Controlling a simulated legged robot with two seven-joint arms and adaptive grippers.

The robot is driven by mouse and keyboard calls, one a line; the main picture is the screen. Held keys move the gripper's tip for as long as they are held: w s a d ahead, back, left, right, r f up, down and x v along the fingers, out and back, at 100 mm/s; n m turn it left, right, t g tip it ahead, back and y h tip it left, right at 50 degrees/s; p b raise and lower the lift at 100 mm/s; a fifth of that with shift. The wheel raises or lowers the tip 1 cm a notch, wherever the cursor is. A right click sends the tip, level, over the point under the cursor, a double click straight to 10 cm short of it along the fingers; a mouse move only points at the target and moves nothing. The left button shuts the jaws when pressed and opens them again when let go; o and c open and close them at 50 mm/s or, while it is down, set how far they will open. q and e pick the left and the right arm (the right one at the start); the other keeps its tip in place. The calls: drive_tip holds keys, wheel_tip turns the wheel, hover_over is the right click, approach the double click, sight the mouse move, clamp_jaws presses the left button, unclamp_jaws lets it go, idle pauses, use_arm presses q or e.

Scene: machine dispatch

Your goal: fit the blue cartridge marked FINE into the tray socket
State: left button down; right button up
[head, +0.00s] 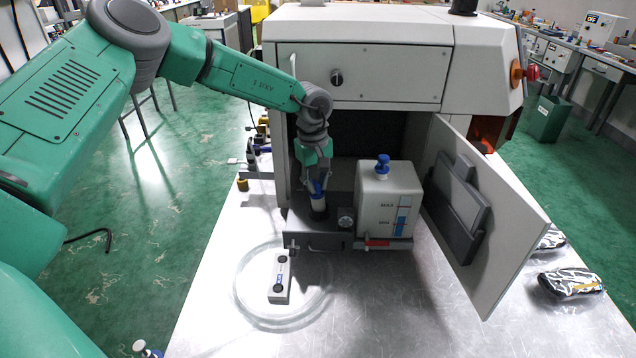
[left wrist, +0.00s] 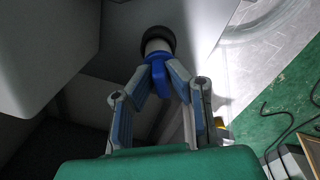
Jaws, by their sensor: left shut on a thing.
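My left gripper (head: 316,178) is shut on the blue top of the cartridge (head: 318,201), inside the open bay of the machine. The cartridge is blue above with a white lower body, and looks upright. Its lower end is at the dark round socket (head: 319,215) of the pulled-out dark tray (head: 303,241). The left wrist view shows the gripper fingers (left wrist: 160,75) on the blue part (left wrist: 158,78), with the white body (left wrist: 157,46) meeting the dark ring (left wrist: 156,36). How deep it sits cannot be told. No FINE mark is legible. My right gripper is not in view.
A white tank (head: 385,205) with a blue cap stands on the tray, close right of the gripper. The machine door (head: 510,235) hangs open at right.

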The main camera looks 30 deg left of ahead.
use_arm(q)
drive_tip(key=shift+d+f, duration=0.15)
drive_tip(key=shift+f, duration=0.3)
drive_tip(key=shift+f+b, duration=0.3)
drive_tip(key=shift+f, duration=0.1)
drive_tip(key=c, duration=1.1)
unclamp_jaws()
drive_tip(key=shift+o, duration=0.2)
drive_tip(key=shift+r, duration=0.15)
drive_tip(key=shift+r+p, duration=2.55)
drive_tip(key=shift+r, duration=0.35)
